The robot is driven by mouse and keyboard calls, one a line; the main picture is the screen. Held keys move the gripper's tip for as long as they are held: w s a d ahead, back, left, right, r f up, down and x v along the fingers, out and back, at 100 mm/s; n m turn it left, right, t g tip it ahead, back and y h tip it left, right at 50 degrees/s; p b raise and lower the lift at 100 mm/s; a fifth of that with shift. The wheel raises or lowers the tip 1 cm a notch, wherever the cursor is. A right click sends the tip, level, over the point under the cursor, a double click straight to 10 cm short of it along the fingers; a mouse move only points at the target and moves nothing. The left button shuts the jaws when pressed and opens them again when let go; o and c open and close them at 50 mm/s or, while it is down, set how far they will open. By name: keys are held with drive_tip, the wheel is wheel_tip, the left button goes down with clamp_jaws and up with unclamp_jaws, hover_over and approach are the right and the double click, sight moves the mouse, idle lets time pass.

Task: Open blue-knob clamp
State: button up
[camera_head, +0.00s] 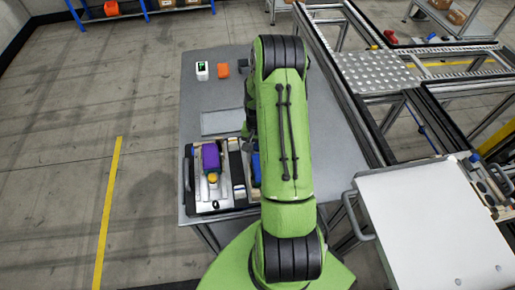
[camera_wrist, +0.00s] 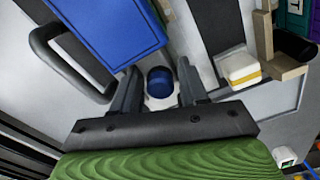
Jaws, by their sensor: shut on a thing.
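In the wrist view, the round blue knob (camera_wrist: 160,80) of the clamp sits on a pale bracket, between the two dark fingers of my gripper (camera_wrist: 160,88). My gripper is shut on the knob. A large blue block (camera_wrist: 105,25) lies just beyond the knob, toward the upper left. In the head view, my green arm covers the gripper and the blue knob. Only a strip of the blue block (camera_head: 256,168) shows beside the arm. A purple block (camera_head: 211,157) with a yellow-orange knob (camera_head: 213,178) stands left of it on the fixture pallet (camera_head: 207,207).
A dark handle (camera_wrist: 48,45) rises at the left of the wrist view, close to the left finger. A white and yellow piece (camera_wrist: 239,68) stands to the right. On the grey table (camera_head: 215,102) are a white device (camera_head: 202,71) and an orange item (camera_head: 224,71).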

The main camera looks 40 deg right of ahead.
drive_tip(key=shift+w+d, duration=0.1)
drive_tip(key=shift+w+d+b, duration=0.15)
drive_tip(key=shift+w+d, duration=0.2)
drive_tip(key=shift+w, duration=0.2)
drive_tip(key=shift+w+d+b, duration=0.15)
drive_tip(key=shift+w+d, duration=0.2)
drive_tip(key=shift+w, duration=0.2)
drive_tip(key=o, duration=0.6)
drive_tip(key=shift+s+a+r, duration=0.1)
drive_tip(key=shift+s, duration=0.05)
wheel_tip(320, 180, up, 8)
drive_tip(key=p, duration=0.5)
idle(0.3)
